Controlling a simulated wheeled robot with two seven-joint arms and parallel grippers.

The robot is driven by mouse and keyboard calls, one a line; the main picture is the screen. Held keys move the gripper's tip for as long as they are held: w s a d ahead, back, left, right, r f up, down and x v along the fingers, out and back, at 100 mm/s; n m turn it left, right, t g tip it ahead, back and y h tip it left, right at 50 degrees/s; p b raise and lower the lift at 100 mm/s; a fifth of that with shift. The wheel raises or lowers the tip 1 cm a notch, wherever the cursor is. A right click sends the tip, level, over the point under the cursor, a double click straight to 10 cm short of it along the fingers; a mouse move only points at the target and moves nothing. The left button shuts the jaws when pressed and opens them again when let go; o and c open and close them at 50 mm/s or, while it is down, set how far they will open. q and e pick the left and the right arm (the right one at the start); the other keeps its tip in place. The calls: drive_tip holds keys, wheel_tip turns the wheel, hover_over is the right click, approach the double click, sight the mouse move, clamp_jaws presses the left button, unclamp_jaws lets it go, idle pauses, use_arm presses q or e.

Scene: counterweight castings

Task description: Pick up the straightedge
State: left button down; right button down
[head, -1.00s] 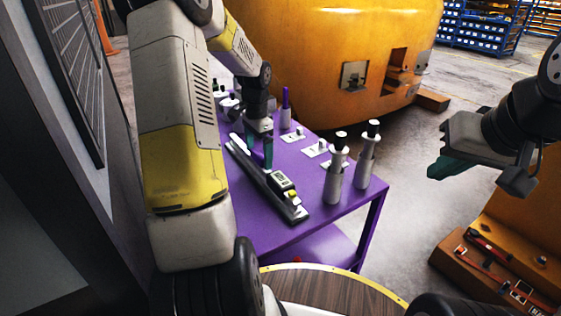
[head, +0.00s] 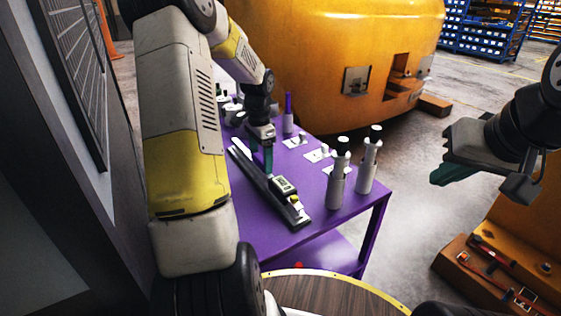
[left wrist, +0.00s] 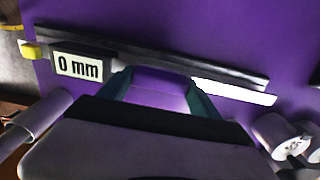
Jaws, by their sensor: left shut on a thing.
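The straightedge (head: 264,188) is a long dark bar lying slantwise on the purple table, with a display box near its front end. In the left wrist view the bar (left wrist: 190,62) runs across the upper part, beside a "0 mm" display and a pale strip. The exact contact is partly hidden. My right gripper (head: 446,172) hangs away at the right, its finger gap unclear.
Two grey cylinders with black tops (head: 338,182) stand right of the bar on the purple table (head: 255,232). Several white cards and small items lie behind. A large orange casting (head: 310,55) stands beyond. An orange case (head: 480,262) with tools is at lower right.

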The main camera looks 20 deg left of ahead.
sight(261, 158)
use_arm(q)
drive_tip(key=shift+r, duration=0.1)
drive_tip(key=shift+r, duration=0.4)
wheel_tip(261, 158, up, 3)
drive_tip(key=shift+f, duration=0.1)
drive_tip(key=s+d+r, duration=0.1)
drive_tip(key=s+d, duration=0.8)
drive_tip(key=s, duration=0.4)
drive_tip(key=shift+d, duration=0.25)
